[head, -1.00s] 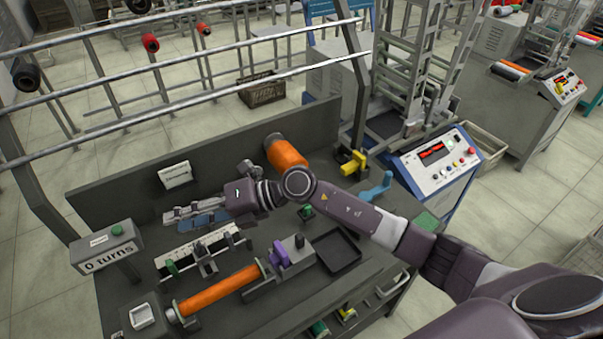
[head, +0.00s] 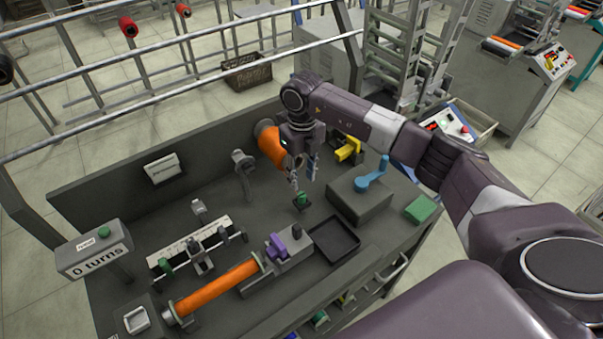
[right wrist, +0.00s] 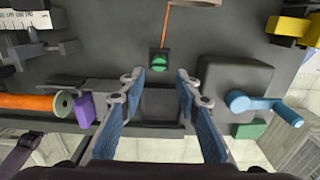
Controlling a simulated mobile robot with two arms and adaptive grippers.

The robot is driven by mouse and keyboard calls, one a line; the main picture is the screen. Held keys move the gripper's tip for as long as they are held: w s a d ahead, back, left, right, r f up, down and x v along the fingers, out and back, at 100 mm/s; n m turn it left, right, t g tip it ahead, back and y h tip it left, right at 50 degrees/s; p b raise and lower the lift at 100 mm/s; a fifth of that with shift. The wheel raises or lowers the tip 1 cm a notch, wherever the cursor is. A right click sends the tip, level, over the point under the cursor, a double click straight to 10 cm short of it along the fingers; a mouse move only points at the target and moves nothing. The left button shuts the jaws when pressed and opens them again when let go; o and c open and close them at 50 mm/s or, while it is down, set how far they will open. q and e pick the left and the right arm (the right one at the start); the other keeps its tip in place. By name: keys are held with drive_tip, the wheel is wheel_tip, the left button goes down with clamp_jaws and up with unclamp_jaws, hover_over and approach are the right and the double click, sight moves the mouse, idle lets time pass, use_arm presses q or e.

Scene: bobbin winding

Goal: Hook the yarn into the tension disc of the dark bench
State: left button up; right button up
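The dark bench (head: 150,225) carries an orange yarn package (head: 271,147) at its back. An orange yarn line (right wrist: 165,25) runs from the top of the right wrist view to a small green-topped holder (right wrist: 160,62), also seen in the head view (head: 302,200). A grey post with a round head (head: 243,160), possibly the tension disc, stands left of the package with no yarn visible on it. My right gripper (head: 303,181) points down just above the green holder; its blue-padded fingers (right wrist: 160,78) are open, with nothing between them. My left gripper is out of view.
An orange bobbin tube (head: 218,285) lies at the front beside a purple block (head: 276,246). A black tray (head: 334,238) and a grey box with a blue crank (head: 374,178) are to the right. A turns counter (head: 95,253) stands left. Metal rails (head: 180,98) cross behind.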

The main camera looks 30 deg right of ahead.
sight(302, 194)
wheel_tip(302, 194, down, 7)
drive_tip(key=b, duration=0.4)
drive_tip(key=shift+f+b, duration=0.1)
drive_tip(key=shift+b, duration=0.2)
clamp_jaws()
drive_tip(key=shift+r+p, duration=1.55)
drive_tip(key=shift+r, duration=0.85)
drive_tip(key=shift+f, duration=0.1)
